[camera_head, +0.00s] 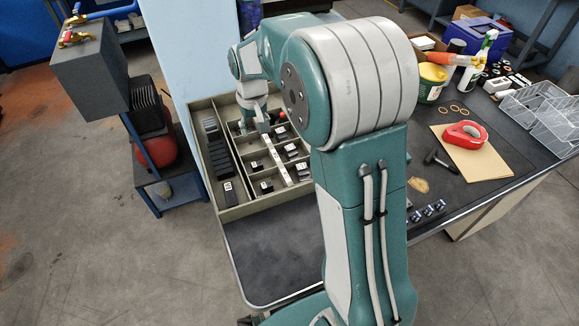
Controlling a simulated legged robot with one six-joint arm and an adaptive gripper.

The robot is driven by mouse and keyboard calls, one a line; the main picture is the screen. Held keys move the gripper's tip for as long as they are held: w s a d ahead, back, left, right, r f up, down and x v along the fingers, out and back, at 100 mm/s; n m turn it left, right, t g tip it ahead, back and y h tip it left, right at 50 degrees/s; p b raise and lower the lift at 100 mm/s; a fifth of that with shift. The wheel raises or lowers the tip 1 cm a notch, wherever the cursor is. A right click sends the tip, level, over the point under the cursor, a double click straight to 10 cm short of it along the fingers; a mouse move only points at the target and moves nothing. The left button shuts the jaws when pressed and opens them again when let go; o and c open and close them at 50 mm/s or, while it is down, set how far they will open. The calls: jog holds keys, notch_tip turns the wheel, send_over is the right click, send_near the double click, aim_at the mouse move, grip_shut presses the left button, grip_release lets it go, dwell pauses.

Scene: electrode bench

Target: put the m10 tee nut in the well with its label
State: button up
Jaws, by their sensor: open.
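A beige divided tray (197,104) stands at the left end of the dark bench, with several wells that hold small dark pieces. White labels show on several pieces or wells, such as a labelled dark piece (266,186), but their text is too small to read. I cannot tell which well is for the m10 tee nut, and I cannot pick out the nut. My gripper (262,124) is small in view, over the back part of the tray. It is open, and I see nothing held in it. My arm hides the tray's right side.
Several small shiny parts (428,211) stand in a row right of my arm. A red tape dispenser (465,134) sits on a brown sheet (484,163). Clear bins (552,112) stand at the right edge. The bench's front left (275,248) is clear.

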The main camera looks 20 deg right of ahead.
jog(key=s+r+t, duration=0.2)
jog(key=s+r, duration=0.9)
jog(key=s, duration=0.4)
jog(key=s+t, duration=0.2)
jog(key=s, duration=1)
jog(key=shift+s+r+t, duration=0.2)
jog(key=shift+s+t, duration=0.05)
jog(key=shift+t, duration=0.05)
